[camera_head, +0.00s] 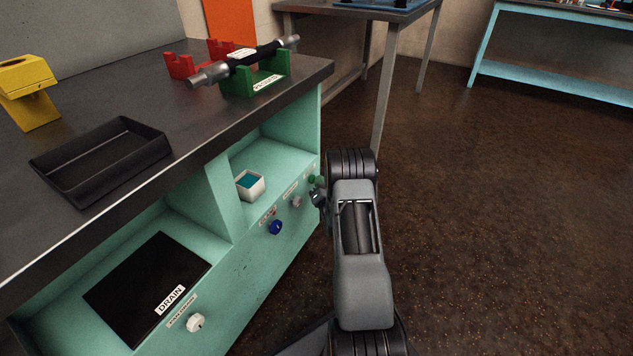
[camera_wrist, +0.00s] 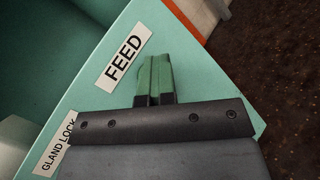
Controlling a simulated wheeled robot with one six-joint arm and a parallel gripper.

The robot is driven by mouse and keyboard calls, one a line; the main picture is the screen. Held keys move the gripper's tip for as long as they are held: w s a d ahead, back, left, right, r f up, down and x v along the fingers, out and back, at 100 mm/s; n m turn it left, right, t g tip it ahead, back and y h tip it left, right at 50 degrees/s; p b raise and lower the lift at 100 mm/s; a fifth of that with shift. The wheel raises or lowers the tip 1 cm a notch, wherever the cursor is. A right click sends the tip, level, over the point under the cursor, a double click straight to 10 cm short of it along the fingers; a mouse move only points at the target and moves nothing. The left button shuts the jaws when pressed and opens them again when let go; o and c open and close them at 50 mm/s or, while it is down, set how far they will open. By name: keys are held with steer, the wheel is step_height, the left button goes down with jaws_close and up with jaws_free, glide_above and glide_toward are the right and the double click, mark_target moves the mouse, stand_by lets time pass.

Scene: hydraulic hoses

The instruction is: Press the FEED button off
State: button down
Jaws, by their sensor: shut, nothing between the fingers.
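The FEED label (camera_wrist: 124,57) is on the teal panel in the wrist view, just left of my gripper. A small green button (camera_head: 312,180) shows at the right end of the cabinet front in the head view, close to my gripper (camera_head: 319,190). In the wrist view my gripper (camera_wrist: 155,70) is shut and empty, with its narrow fingers pointing at the panel beside the FEED label. Green shows at the fingers there. The button's face is not clearly visible, and I cannot tell whether the fingers touch it or whether it is pressed.
A GLAND LOCK label (camera_wrist: 54,149) is lower left of FEED. A blue knob (camera_head: 275,227) and white knobs (camera_head: 195,322) line the cabinet front. On the bench are a black tray (camera_head: 100,158) and a hose (camera_head: 245,62) on a green holder (camera_head: 262,80).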

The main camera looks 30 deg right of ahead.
steer(key=shift+w+a+b, duration=0.25)
steer(key=shift+w+b, duration=0.2)
steer(key=shift+w+a+r, duration=0.1)
steer(key=shift+r, duration=0.05)
stand_by(0.3)
steer(key=shift+s+b, duration=0.25)
steer(key=shift+b, duration=0.05)
steer(key=s+d+b, duration=0.1)
steer(key=s+d, duration=0.2)
steer(key=s, duration=0.2)
steer(key=shift+s, duration=0.25)
stand_by(0.4)
steer(key=shift+d+f, duration=0.1)
steer(key=shift+f, duration=0.1)
